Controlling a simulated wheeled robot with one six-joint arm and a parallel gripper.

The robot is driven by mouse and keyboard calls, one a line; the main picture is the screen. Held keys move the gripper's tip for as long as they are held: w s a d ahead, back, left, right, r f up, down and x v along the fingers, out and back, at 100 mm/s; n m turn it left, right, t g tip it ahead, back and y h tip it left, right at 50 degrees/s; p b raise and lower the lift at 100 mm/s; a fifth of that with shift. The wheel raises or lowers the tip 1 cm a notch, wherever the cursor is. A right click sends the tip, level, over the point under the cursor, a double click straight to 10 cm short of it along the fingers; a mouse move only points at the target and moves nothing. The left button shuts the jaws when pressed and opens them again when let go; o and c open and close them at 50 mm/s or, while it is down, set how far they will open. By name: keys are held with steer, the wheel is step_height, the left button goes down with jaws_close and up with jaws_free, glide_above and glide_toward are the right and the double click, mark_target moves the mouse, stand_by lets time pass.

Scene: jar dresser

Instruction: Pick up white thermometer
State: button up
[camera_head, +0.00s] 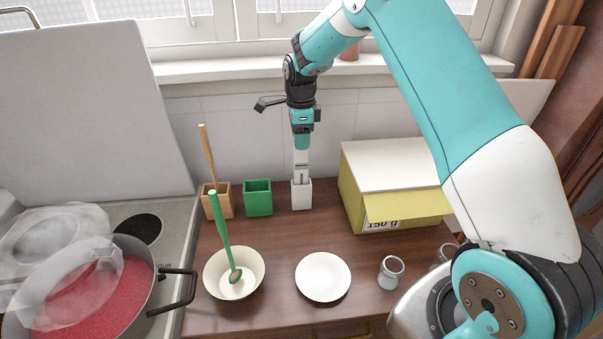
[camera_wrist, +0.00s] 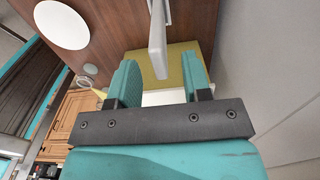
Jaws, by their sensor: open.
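The white thermometer (camera_head: 302,163) stands upright in a small white holder (camera_head: 301,197) at the back of the dresser. My gripper (camera_head: 302,146) points down right above it, its fingertips around or just over the thermometer's top. In the wrist view, the thermometer (camera_wrist: 157,44) shows between the two teal fingers of my open gripper (camera_wrist: 160,78). A gap is visible on either side of it, so the fingers do not appear to press on it. The thermometer's lower end is hidden inside the holder.
A green holder (camera_head: 258,198) and a wooden holder (camera_head: 218,203) stand left of the white one. A yellow box (camera_head: 400,207) is close on the right. A bowl (camera_head: 250,262) with a green ladle, a white plate (camera_head: 323,277) and a jar (camera_head: 390,272) are in front.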

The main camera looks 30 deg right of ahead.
step_height(320, 180, down, 4)
steer(key=shift+s+f+p, duration=0.1)
steer(key=shift+f+p, duration=0.05)
steer(key=shift+p, duration=0.85)
jaws_close()
